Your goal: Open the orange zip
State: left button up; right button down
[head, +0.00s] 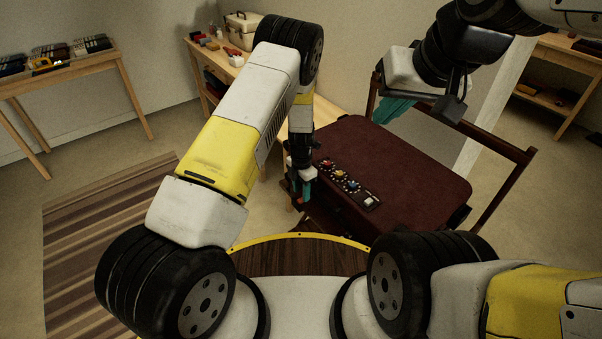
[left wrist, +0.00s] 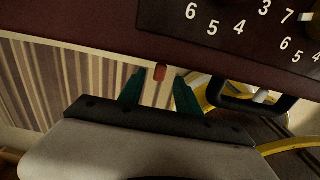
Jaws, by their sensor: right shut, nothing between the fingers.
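The dark maroon suitcase (head: 410,165) lies at the centre right of the head view. A small red-orange tab (left wrist: 160,73) shows below its edge in the left wrist view; I cannot tell for sure that it is the orange zip's pull. My left gripper (head: 300,192) is at the suitcase's near left side. In the left wrist view its teal fingers (left wrist: 160,90) stand apart, with the tab in line with the gap, around or just beyond the tips. My right gripper (head: 396,112) is shut and empty, above the suitcase's far side.
A black panel (head: 347,184) with coloured knobs and white numbers lies on the suitcase top near my left gripper. A dark-framed stand (head: 508,183) is around the suitcase. A striped rug (head: 95,225) and side table (head: 62,72) are left.

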pick_arm(q)
jog(key=shift+f, duration=1.45)
grip_shut()
dwell(0.3)
